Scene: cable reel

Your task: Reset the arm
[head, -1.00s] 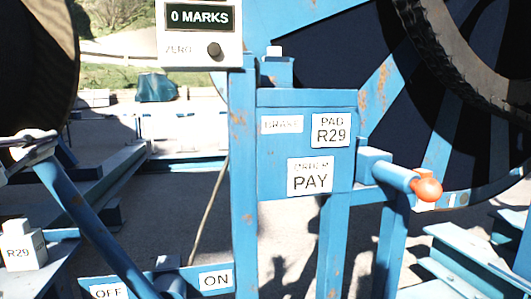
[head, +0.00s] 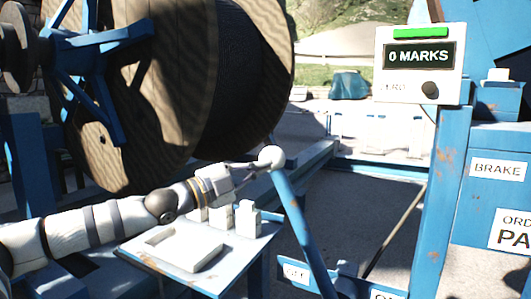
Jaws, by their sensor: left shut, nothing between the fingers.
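My left arm (head: 95,228) reaches in from the left over a small blue table. Its gripper (head: 250,171) is shut and empty, with its fingertips beside the pale ball knob (head: 271,157) on top of a slanted blue lever (head: 303,232). I cannot tell whether the fingertips touch the knob. The lever's foot is near an OFF label (head: 296,272), and part of another label shows at the bottom edge. My right gripper is not in view.
A large wooden cable reel (head: 140,85) stands behind my left arm. White blocks (head: 246,218) and a pale tray (head: 172,250) sit on the blue table (head: 190,278). A counter box (head: 418,62) reading 0 MARKS and a blue post (head: 437,200) stand at right.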

